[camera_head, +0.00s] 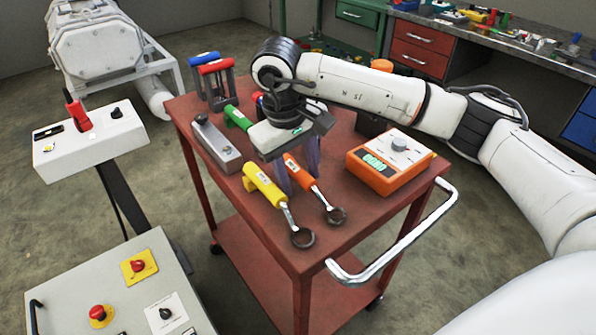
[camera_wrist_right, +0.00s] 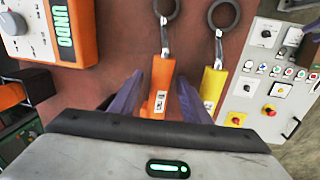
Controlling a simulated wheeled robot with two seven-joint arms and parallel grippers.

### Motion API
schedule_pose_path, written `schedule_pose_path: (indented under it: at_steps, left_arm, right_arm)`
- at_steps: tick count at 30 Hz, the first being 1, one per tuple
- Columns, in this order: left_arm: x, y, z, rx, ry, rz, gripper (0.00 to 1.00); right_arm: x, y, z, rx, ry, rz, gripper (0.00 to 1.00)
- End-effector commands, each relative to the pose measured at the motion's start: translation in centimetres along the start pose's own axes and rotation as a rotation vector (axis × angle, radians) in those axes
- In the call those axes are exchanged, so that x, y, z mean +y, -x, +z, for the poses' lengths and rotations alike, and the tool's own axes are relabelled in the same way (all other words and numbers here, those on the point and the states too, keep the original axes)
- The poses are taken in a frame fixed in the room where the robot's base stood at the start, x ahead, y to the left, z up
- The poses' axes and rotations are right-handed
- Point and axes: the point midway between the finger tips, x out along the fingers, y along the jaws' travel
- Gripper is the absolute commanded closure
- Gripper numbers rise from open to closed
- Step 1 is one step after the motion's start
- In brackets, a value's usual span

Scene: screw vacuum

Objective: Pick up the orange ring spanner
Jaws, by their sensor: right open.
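The orange ring spanner (camera_head: 301,174) lies on the red cart top, with its dark ring end toward the front edge. In the right wrist view the orange spanner (camera_wrist_right: 159,85) points away from me, its handle appearing between my fingers. My right gripper (camera_head: 297,172) is open and points down over the handle; it also shows in the wrist view (camera_wrist_right: 160,100). Its purple fingers appear on either side of the handle, and part of the handle is hidden. I cannot tell the remaining height. My left gripper is not in view.
A yellow ring spanner (camera_head: 266,188) lies close beside the orange one, and a green-handled one (camera_head: 237,117) is farther back. An orange meter box (camera_head: 390,162) stands to the right. A grey metal block (camera_head: 216,143) is at left. The cart's handrail (camera_head: 400,235) runs along the front.

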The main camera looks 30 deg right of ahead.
Motion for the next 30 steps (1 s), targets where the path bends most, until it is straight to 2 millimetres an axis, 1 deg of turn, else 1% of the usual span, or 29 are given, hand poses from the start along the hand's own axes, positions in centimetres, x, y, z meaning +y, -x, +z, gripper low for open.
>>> schedule_pose_path:
  at_steps: [5,6,8,9,13,20,23,26,30]
  left_arm:
    - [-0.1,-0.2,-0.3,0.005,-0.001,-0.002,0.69]
    - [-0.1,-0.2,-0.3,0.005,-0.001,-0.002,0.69]
    - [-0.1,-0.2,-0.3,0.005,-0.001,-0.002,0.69]
    - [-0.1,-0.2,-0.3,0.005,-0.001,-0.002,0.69]
    - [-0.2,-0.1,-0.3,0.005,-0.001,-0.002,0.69]
    - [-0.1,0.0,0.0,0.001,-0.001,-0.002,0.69]
    - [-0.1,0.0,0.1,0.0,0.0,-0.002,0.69]
    - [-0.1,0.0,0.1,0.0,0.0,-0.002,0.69]
    - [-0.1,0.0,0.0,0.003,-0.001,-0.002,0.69]
  right_arm:
    - [0.0,0.0,0.0,0.001,0.0,0.0,0.57]
    - [0.0,0.0,0.0,0.0,0.0,0.0,0.6]
    - [0.0,0.0,0.0,0.0,0.0,0.0,0.7]
    - [0.0,0.0,0.0,0.0,0.0,0.0,0.77]
    - [0.0,0.0,0.0,0.0,0.0,0.0,0.99]
    - [0.0,0.1,0.0,0.001,-0.001,0.0,1.0]
    - [0.1,0.5,-0.1,0.003,-0.001,0.0,1.0]
    - [0.3,1.8,-0.1,0.005,-0.001,0.0,1.0]
    - [0.8,4.7,-0.2,0.007,-0.002,0.0,1.0]
